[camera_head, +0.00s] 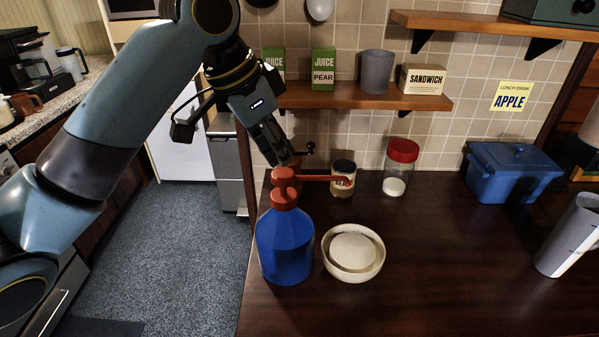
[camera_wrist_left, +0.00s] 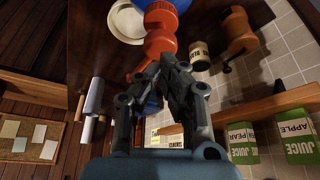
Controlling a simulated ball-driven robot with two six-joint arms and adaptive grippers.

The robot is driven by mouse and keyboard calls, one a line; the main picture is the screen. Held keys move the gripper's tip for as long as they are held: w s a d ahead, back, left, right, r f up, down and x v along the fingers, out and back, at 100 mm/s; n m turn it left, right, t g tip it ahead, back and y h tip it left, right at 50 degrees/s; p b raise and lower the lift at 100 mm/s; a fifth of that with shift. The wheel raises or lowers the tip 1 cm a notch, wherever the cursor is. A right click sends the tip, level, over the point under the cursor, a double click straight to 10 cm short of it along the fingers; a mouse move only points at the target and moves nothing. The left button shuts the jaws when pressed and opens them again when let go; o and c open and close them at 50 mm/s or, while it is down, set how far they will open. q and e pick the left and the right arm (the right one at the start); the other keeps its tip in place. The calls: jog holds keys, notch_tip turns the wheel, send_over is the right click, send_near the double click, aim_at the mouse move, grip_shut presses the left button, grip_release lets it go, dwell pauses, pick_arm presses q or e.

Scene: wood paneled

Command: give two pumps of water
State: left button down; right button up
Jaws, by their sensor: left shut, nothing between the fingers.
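A blue pump bottle (camera_head: 285,247) with a red collar and red pump head (camera_head: 284,178) stands upright near the counter's left edge. Its red spout points right. A cream bowl (camera_head: 372,272) sits just right of the bottle. My left gripper (camera_head: 286,160) is shut and empty, just above and behind the pump head; I cannot tell whether it touches it. In the left wrist view the shut fingers (camera_wrist_left: 170,60) lie close to the red pump head (camera_wrist_left: 145,69), with the bowl (camera_wrist_left: 122,22) beyond. My right gripper is out of view.
A brown canister (camera_head: 343,188) and a red-lidded jar (camera_head: 397,172) stand behind the spout. A wall shelf (camera_head: 420,104) hangs behind. The counter's front middle is clear.

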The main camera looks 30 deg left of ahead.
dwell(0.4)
pick_arm(q)
jog(key=shift+r, duration=2.5)
